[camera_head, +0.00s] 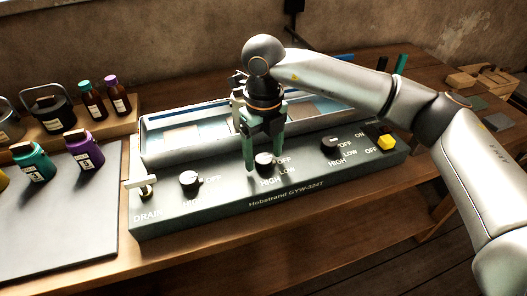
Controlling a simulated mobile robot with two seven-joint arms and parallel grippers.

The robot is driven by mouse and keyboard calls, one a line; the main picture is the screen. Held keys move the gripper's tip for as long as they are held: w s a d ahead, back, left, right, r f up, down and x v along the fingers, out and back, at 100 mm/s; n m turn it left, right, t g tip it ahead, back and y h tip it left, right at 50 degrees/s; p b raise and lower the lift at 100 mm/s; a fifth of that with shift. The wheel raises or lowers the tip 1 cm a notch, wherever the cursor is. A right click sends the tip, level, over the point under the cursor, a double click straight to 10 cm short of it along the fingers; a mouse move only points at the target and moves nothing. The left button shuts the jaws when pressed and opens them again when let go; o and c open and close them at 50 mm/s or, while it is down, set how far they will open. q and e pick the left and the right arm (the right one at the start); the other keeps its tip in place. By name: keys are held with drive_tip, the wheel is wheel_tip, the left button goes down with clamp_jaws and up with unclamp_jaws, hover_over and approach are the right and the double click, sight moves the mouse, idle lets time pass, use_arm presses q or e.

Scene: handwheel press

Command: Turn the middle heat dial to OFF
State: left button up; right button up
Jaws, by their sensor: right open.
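I cannot tell whether the fingers touch the knob. My left gripper is not in view.
A drain lever (147,186) stands at the panel's left end, and a yellow knob (387,143) at its right end. Several bottles, including a purple one (84,152), stand at the left. Wooden blocks (462,80) lie at the back right.

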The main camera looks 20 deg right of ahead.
sight(264, 158)
wheel_tip(264, 158, up, 12)
drive_tip(key=shift+r, duration=0.2)
idle(0.4)
